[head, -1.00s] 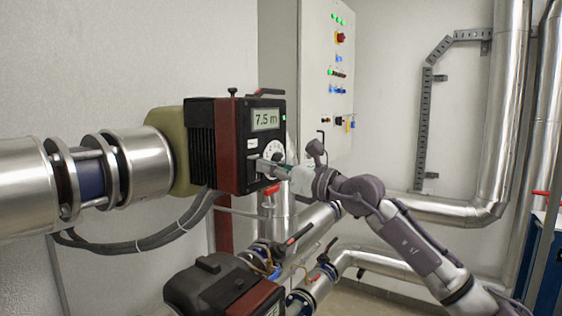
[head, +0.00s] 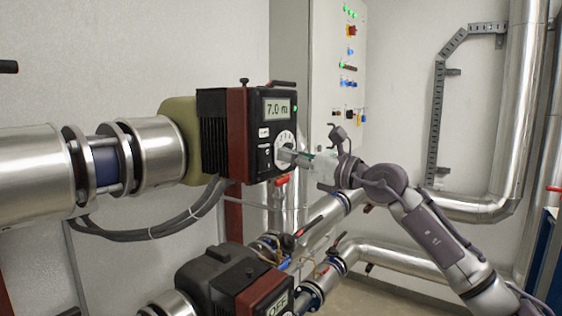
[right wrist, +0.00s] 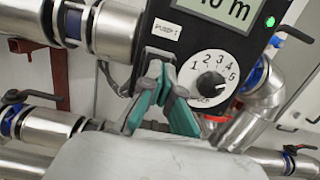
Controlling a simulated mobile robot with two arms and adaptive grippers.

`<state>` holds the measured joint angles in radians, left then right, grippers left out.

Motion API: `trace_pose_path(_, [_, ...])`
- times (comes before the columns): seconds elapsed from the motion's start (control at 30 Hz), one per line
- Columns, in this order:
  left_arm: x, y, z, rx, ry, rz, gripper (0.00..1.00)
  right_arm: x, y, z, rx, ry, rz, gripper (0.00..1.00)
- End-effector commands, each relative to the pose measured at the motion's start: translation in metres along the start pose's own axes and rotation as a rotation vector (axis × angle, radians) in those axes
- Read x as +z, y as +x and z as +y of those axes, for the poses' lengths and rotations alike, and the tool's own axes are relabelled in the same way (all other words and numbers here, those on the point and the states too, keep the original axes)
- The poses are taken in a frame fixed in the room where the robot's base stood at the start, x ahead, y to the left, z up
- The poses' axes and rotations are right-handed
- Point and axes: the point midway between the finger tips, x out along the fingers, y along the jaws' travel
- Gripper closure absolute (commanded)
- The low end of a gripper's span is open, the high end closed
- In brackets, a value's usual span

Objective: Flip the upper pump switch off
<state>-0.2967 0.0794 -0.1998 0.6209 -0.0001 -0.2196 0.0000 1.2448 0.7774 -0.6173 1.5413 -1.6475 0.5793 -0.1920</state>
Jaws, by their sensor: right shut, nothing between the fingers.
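The upper pump (head: 237,122) has a black and red housing. Its display (head: 277,107) reads 7.0 m, and a green light (head: 294,107) is lit. Its switch (head: 265,158) sits below a white label, left of the numbered white dial (head: 285,140). In the right wrist view the switch (right wrist: 153,54) is partly hidden behind my fingertips. My right gripper (head: 290,155) is shut and empty in front of the pump face, overlapping the lower dial in the head view. The right wrist view shows its teal fingers (right wrist: 160,74) close to the switch; contact is unclear. My left gripper is not in view.
A lower pump (head: 225,278), its display apparently reading OFF, stands below. Steel pipes (head: 365,258) run behind my right arm. A control cabinet (head: 330,75) with lit buttons is behind. Black cables (head: 150,233) hang left of the upper pump.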

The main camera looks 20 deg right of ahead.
Motion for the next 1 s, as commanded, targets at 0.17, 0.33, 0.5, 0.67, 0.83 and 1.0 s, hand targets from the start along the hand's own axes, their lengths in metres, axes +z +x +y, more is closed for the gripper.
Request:
trace_pose_path(0.17, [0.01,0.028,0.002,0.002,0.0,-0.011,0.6,0.006,-0.044,-0.002,-0.004,-0.006,-0.004,1.0])
trace_pose_path(0.33, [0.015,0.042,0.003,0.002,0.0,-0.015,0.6,0.015,-0.076,-0.001,-0.002,-0.004,-0.002,1.0])
trace_pose_path(0.5, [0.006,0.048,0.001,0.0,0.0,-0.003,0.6,0.022,-0.094,-0.001,-0.001,-0.002,-0.002,1.0])
trace_pose_path(0.67, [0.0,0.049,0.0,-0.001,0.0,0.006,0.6,0.025,-0.099,-0.001,0.0,-0.001,-0.001,1.0])
trace_pose_path(0.83, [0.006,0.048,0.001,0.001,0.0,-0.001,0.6,0.026,-0.099,-0.001,0.0,-0.001,-0.001,1.0])
trace_pose_path(1.0, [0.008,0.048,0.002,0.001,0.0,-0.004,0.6,0.026,-0.099,-0.001,0.0,-0.001,-0.001,1.0])
